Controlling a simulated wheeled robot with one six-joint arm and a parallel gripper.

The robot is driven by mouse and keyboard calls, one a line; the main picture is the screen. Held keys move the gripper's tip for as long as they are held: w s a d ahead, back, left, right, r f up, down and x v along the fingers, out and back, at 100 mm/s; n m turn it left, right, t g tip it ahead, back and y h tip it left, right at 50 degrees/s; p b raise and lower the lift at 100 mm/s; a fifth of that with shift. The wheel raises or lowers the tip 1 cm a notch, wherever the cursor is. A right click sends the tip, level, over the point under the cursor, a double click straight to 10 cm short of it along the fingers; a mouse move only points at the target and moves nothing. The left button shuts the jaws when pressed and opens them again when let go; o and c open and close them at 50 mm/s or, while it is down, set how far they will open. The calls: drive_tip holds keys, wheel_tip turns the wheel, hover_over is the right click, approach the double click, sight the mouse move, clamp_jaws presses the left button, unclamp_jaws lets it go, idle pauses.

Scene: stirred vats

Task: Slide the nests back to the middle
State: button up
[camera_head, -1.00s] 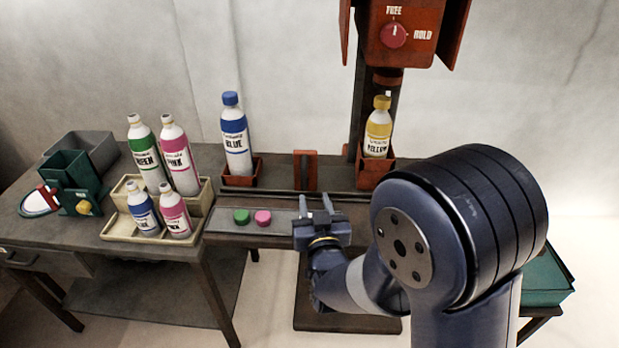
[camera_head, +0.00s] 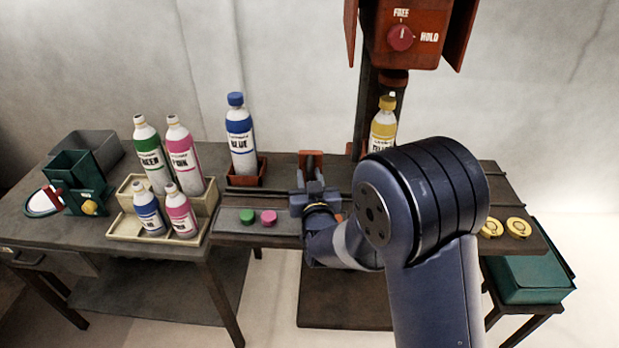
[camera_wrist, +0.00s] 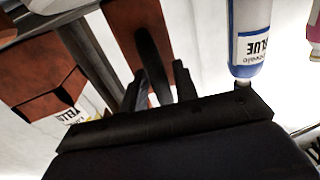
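The left nest (camera_head: 262,172), a small red-brown holder, carries the tall blue-capped bottle (camera_head: 240,138) on the left of the rail.
The red post carries a knob (camera_head: 401,38) marked FREE and HOLD. Green and pink pucks (camera_head: 258,217) lie on a grey strip. A cream tray (camera_head: 202,231) with several bottles stands left. Yellow discs (camera_head: 518,227) lie right, above a teal box (camera_head: 535,277).

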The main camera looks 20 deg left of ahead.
clamp_jaws()
drive_tip(key=shift+d, duration=0.15)
